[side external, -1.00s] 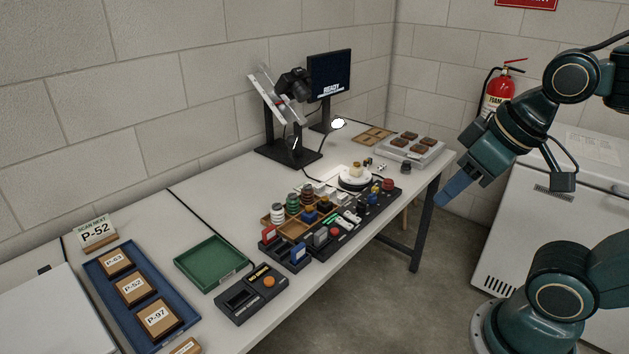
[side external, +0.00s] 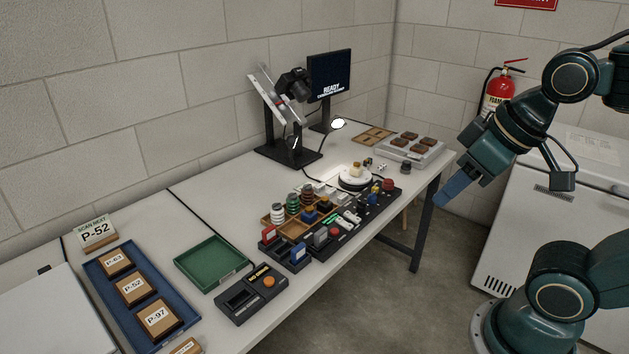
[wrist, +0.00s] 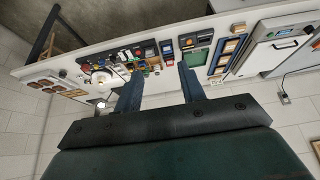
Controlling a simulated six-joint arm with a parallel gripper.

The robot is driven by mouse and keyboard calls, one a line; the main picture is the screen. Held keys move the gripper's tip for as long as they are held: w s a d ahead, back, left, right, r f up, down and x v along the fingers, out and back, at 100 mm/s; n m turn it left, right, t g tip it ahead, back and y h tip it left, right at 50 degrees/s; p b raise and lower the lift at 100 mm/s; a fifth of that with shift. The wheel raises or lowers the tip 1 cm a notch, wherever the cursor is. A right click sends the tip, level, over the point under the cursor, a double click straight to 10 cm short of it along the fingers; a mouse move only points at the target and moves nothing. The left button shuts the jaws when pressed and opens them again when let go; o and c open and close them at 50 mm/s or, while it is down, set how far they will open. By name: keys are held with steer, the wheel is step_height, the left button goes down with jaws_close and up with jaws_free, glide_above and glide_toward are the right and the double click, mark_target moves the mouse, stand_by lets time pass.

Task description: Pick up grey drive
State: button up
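A small grey block (side external: 320,237), which looks like the grey drive, stands upright in a dark holder on the table's front half. A red-faced block (side external: 268,235) and a blue-faced block (side external: 298,251) stand to its left. My gripper (side external: 441,202) is off the table's right end, well away from the grey block, with its blue fingers pointing down and left. The wrist view shows my gripper (wrist: 157,82) with its two fingers wide apart and nothing between them. The grey block is too small to tell apart there.
A black box with an orange button (side external: 252,293), a green tray (side external: 207,285) and a blue tray (side external: 91,265) lie left. A camera stand (side external: 283,155) and monitor (side external: 329,75) stand behind.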

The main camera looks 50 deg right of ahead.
steer(key=w+d+n+g, duration=0.1)
steer(key=w+n, duration=0.4)
steer(key=w, duration=0.4)
steer(key=n+g, duration=0.5)
steer(key=n, duration=0.8)
glide_above(321, 231)
step_height(321, 231, down, 19)
steer(key=shift+f, duration=4.25)
